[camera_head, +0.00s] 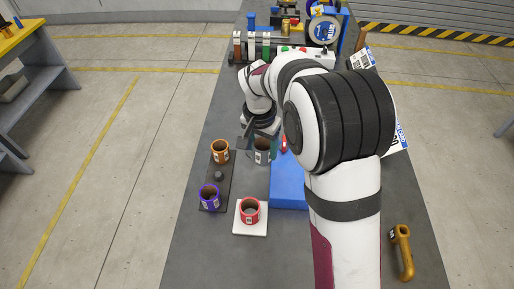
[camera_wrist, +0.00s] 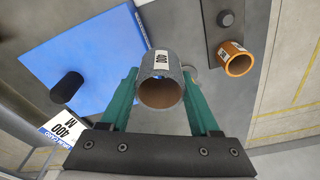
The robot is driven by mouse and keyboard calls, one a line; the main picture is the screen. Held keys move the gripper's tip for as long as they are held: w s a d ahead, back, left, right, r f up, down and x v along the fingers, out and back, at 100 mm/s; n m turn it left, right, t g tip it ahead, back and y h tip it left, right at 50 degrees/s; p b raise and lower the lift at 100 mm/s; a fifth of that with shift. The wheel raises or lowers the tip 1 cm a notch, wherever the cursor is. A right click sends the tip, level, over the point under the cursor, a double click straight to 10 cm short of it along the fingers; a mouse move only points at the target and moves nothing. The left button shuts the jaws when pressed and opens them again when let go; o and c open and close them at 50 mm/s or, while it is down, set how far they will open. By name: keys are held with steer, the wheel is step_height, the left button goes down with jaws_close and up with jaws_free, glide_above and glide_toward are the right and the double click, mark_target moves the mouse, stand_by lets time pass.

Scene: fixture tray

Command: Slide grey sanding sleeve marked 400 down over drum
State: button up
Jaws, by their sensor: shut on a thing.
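The grey sanding sleeve marked 400 (camera_wrist: 161,90) is held between the green fingers of my gripper (camera_wrist: 160,76), its open end facing the wrist camera. In the head view the grey sleeve (camera_head: 262,155) shows below my gripper (camera_head: 262,136), just left of the blue block. A black drum (camera_wrist: 67,87) stands on the blue block (camera_wrist: 85,55) in the wrist view, left of the sleeve and apart from it. In the head view my arm hides the drum and part of the blue block (camera_head: 289,186).
A dark board (camera_head: 217,165) with a small knob (camera_head: 219,176) carries an orange sleeve (camera_head: 220,152) and a purple sleeve (camera_head: 209,197). A red sleeve (camera_head: 250,211) stands on a white plate (camera_head: 249,230). A yellow handled part (camera_head: 402,252) lies at right. Equipment crowds the table's back.

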steer(key=d+r+m, duration=0.1)
steer(key=d+r, duration=0.1)
steer(key=d, duration=0.4)
steer(key=d+r+m, duration=0.2)
steer(key=d, duration=0.4)
steer(key=d+r+m, duration=0.1)
steer(key=d+m, duration=0.1)
steer(key=d, duration=0.4)
steer(key=shift+w+d+r, duration=0.1)
steer(key=shift+d+r, duration=0.25)
steer(key=shift+r, duration=0.05)
steer(key=shift+d, duration=0.35)
steer(key=shift+f, duration=2)
steer(key=shift+f, duration=0.25)
steer(key=shift+f, duration=0.75)
steer(key=shift+f, duration=0.1)
steer(key=shift+f, duration=1.05)
steer(key=shift+f, duration=0.1)
